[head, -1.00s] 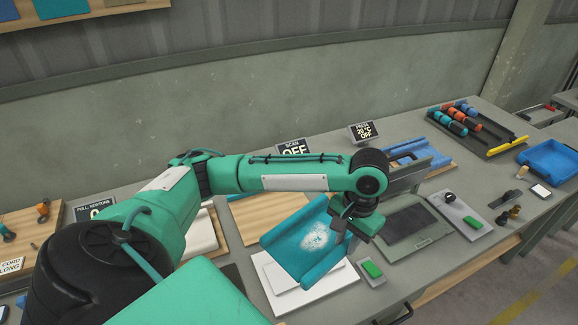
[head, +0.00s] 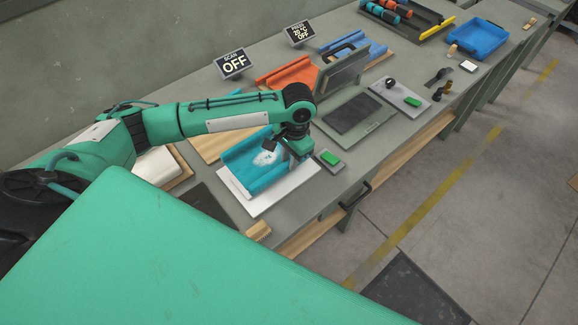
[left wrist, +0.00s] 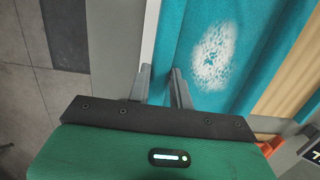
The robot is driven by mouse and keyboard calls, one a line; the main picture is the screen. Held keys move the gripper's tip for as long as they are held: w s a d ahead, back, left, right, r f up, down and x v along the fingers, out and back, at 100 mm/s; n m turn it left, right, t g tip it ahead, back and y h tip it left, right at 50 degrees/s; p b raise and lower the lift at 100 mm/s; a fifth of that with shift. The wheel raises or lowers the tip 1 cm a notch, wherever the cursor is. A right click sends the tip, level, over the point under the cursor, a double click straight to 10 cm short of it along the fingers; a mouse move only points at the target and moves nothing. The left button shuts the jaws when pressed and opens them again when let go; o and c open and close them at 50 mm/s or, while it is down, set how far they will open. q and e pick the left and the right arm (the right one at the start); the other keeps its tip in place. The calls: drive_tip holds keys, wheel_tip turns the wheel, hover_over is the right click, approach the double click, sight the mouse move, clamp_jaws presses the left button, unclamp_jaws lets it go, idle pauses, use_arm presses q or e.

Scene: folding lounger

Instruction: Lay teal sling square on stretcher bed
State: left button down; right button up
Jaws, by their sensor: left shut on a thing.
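The teal sling (head: 250,162) lies over a white board (head: 262,203) on the bench, with rolled long edges and a pale speckled patch. My left gripper (head: 301,150) is at its right end, shut on the sling's edge. In the left wrist view the fingers (left wrist: 163,82) stand at the left edge of the teal cloth (left wrist: 232,52), with the pale patch to their right. The arm hides part of the sling's far side. I cannot tell which surface is the stretcher bed. My right gripper is not in view.
A green-button box (head: 330,160) sits close right of the gripper. A grey press with a raised plate (head: 342,73) stands further right, before an orange sling (head: 287,73) and a blue one (head: 362,45). A wooden board (head: 212,146) lies left. The bench front drops to the floor.

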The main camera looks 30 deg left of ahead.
use_arm(q)
drive_tip(key=shift+f+p, duration=0.45)
drive_tip(key=shift+f, duration=2.5)
drive_tip(key=c, duration=1.3)
unclamp_jaws()
drive_tip(key=shift+f, duration=0.1)
drive_tip(key=shift+o, duration=0.2)
